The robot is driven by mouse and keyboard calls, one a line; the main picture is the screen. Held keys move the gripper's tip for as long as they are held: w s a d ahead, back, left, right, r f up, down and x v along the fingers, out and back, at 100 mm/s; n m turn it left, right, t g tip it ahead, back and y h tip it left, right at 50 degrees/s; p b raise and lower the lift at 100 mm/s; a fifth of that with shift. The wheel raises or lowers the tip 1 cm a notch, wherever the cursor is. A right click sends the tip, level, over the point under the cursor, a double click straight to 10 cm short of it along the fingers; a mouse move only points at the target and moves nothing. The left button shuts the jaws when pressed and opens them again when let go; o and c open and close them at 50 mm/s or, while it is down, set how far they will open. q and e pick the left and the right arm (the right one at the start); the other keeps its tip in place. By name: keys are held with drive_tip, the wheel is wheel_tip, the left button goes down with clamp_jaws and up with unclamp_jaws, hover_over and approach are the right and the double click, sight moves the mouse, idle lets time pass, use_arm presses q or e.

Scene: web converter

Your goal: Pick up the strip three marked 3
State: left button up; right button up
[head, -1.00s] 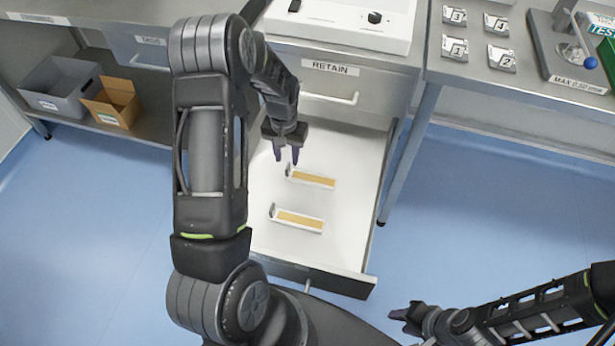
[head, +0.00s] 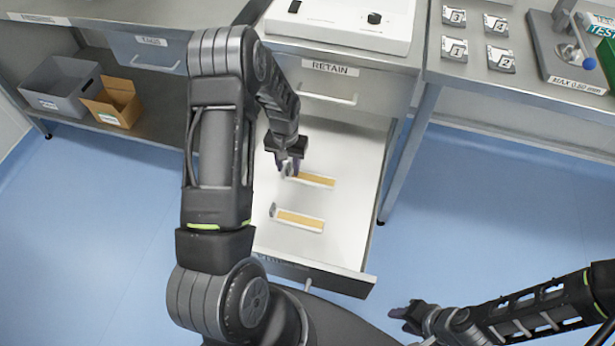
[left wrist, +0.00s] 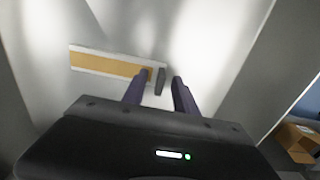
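Two strips, each a white holder with a tan band and a dark upright tab at its left end, lie in the open drawer: the farther strip (head: 315,180) and the nearer strip (head: 299,220). No number is readable on either. My left gripper (head: 289,169) is at the left end of the farther strip. In the left wrist view, the fingers (left wrist: 160,92) are apart, with a strip's tab end (left wrist: 159,80) just ahead of the gap between them; contact is not visible. My right gripper (head: 402,313) hangs low at the right, away from the drawer, its finger gap unclear.
The open RETAIN drawer (head: 345,225) has upright walls around the strips. Several plates, one marked 3 (head: 454,16), lie on the right bench beside a lever device (head: 568,50). A grey bin (head: 62,85) and cardboard box (head: 114,102) sit on the left shelf.

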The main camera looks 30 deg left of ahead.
use_arm(q)
clamp_jaws()
idle(1.3)
